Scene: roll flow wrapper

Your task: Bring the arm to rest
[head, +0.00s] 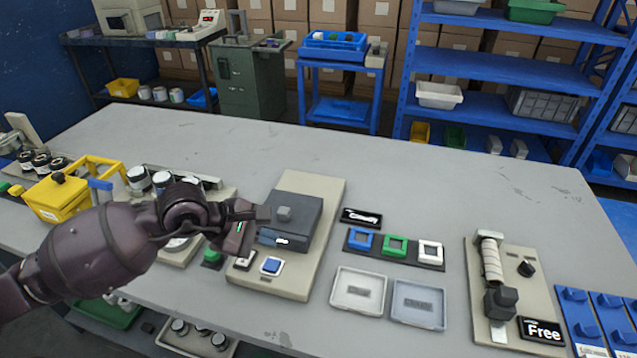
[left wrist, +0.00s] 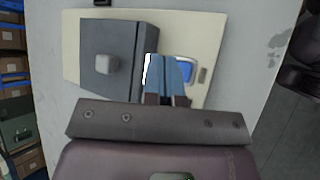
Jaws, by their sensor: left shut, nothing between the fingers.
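My left arm comes in from the left in the head view, and its gripper (head: 268,228) is over the left part of the dark grey box-like machine on a beige base plate (head: 322,205). The fingers are shut with nothing between them. In the left wrist view the gripper (left wrist: 167,62) points at the front side of the grey machine (left wrist: 105,68), near a blue button (left wrist: 183,70). I cannot tell whether the fingertips touch the machine. The blue button also shows in the head view (head: 271,265). My right gripper is not in view.
Right of the machine lie a black label (head: 361,217), a strip with blue, green and white frames (head: 395,250), and two shallow trays (head: 358,291). A roller device (head: 493,275) stands at the right. A yellow holder (head: 58,198) is at the left. The table's back is clear.

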